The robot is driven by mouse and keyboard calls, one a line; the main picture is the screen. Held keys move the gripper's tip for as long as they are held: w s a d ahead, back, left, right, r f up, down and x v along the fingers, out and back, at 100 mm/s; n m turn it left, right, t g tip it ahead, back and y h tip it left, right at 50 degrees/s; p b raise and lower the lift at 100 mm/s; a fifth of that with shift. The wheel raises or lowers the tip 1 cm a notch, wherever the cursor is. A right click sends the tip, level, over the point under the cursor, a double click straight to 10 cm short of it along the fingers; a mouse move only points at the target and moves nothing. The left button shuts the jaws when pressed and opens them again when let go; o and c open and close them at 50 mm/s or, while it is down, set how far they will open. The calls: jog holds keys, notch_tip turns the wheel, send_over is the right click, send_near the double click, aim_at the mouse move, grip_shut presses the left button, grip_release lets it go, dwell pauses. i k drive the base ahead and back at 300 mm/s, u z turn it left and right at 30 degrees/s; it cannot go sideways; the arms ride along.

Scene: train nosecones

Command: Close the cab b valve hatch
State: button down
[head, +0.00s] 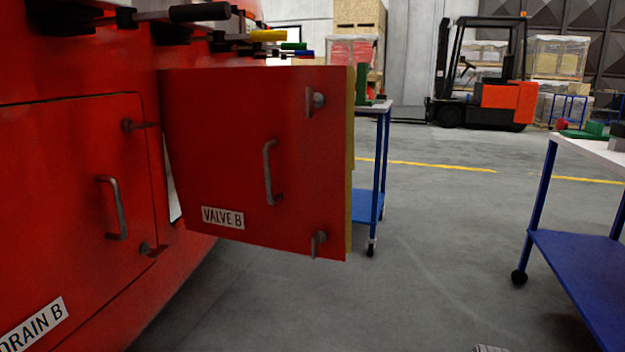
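The cab b valve hatch (225,150) is a red panel labelled "VALVE B". It stands open, swung out from the red train nose (185,290), with its left edge at the body. It has a grey bar handle (268,172) in its middle and two latches, one at the upper right (316,100) and one at the lower right (318,242). A yellow edge shows along its right side. The opening behind it is mostly hidden by the panel. A small grey piece (489,348) shows at the bottom edge; I cannot tell whether it is my gripper.
A hatch labelled "DRAIN B" (60,210) sits shut at left. Levers with black, yellow and green grips (268,36) stick out above. A blue cart (368,206) stands behind the open panel, another cart (575,280) at right. Floor between them is clear. A forklift (480,90) stands far back.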

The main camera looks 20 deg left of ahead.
aim_at(247, 164)
jog(key=k, duration=0.95)
jog(key=u, duration=1.65)
